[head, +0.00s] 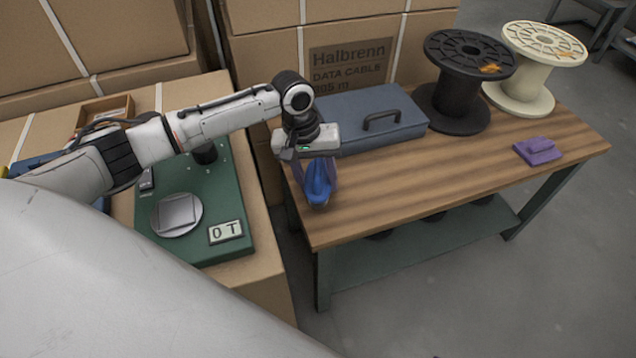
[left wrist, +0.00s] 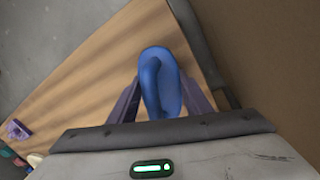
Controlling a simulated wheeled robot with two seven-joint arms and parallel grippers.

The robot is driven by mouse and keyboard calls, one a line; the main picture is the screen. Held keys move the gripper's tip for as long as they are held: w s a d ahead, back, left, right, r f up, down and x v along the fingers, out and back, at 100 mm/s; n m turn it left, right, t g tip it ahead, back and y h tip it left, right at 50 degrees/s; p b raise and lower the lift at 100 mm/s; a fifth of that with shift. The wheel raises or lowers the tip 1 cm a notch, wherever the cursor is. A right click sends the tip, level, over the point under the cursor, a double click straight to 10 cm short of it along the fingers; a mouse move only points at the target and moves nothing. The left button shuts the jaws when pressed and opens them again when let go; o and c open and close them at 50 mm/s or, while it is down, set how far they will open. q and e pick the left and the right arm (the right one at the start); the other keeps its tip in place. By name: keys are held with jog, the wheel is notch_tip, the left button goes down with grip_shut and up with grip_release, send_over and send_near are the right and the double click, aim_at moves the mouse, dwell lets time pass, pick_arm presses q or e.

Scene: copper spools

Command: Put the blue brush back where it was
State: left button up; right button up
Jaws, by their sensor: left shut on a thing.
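The blue brush (head: 318,184) is in the jaws of my left gripper (head: 319,172), at the left end of the wooden workbench (head: 450,185). In the left wrist view the brush (left wrist: 160,84) sits between the two purple fingers of the left gripper (left wrist: 160,105), which is shut on it. The brush hangs below the gripper in the head view. I cannot tell whether its lower end touches the bench. My right gripper is not in view.
A blue-grey toolbox (head: 375,118) stands just behind the gripper. A black spool (head: 465,85), a cream spool (head: 530,65) and a purple block (head: 537,150) are farther right. A green scale (head: 190,205) stands at left on a carton. The bench's front middle is clear.

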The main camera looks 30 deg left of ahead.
aim_at(309, 179)
pick_arm(q)
jog(key=shift+f, duration=0.25)
jog(key=o, duration=1)
jog(key=shift+f, duration=0.1)
notch_tip(309, 179, up, 12)
jog(key=s+a+p, duration=0.1)
jog(key=a+p, duration=0.1)
jog(key=shift+p, duration=0.3)
